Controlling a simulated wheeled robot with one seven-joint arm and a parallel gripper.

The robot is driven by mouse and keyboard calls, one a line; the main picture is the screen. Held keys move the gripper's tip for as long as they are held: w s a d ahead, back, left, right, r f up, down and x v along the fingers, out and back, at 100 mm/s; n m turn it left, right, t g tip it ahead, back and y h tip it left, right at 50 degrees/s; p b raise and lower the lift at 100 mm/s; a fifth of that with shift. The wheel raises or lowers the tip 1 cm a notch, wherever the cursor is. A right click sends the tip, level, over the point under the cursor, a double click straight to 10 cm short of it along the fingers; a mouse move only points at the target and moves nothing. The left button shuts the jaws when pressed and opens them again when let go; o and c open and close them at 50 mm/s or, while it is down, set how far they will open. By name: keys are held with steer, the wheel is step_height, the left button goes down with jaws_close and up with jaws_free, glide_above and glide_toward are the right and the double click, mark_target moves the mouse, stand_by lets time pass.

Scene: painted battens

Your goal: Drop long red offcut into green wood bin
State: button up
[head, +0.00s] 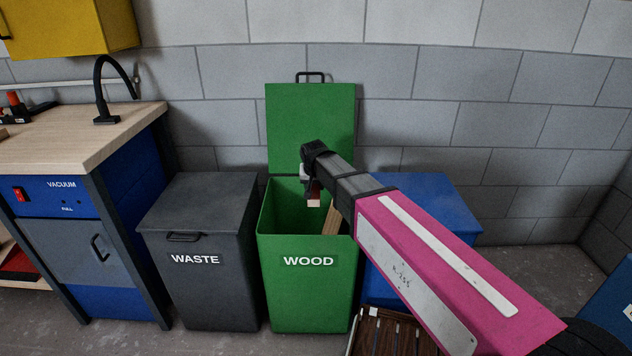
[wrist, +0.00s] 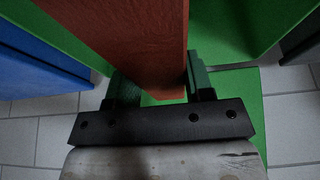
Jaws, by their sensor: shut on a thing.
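The green wood bin (head: 305,290) stands against the wall with its lid (head: 310,125) raised; its label reads WOOD. My gripper (head: 310,177) is above the bin's opening. It is shut on the long red offcut (wrist: 130,40), which fills the space between the two fingers in the wrist view (wrist: 160,82). In the head view only a short part of the red offcut (head: 314,190) shows, pointing down at the bin's mouth, with a pale cut end. The rest of it is hidden by my gripper and the view angle.
A pale wood piece (head: 333,218) leans inside the green bin. A closed dark grey WASTE bin (head: 200,270) stands to its left and a blue bin (head: 440,200) to its right, partly behind my arm. A slatted brown crate (head: 390,335) is in front. A workbench (head: 80,140) is at left.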

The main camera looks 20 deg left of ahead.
mark_target(314, 187)
step_height(314, 187, down, 5)
steer(key=shift+f, duration=0.15)
stand_by(0.3)
steer(key=o, duration=1)
steer(key=shift+o, duration=0.2)
steer(key=v, duration=1)
steer(key=shift+s+r, duration=0.15)
steer(key=shift+r, duration=0.25)
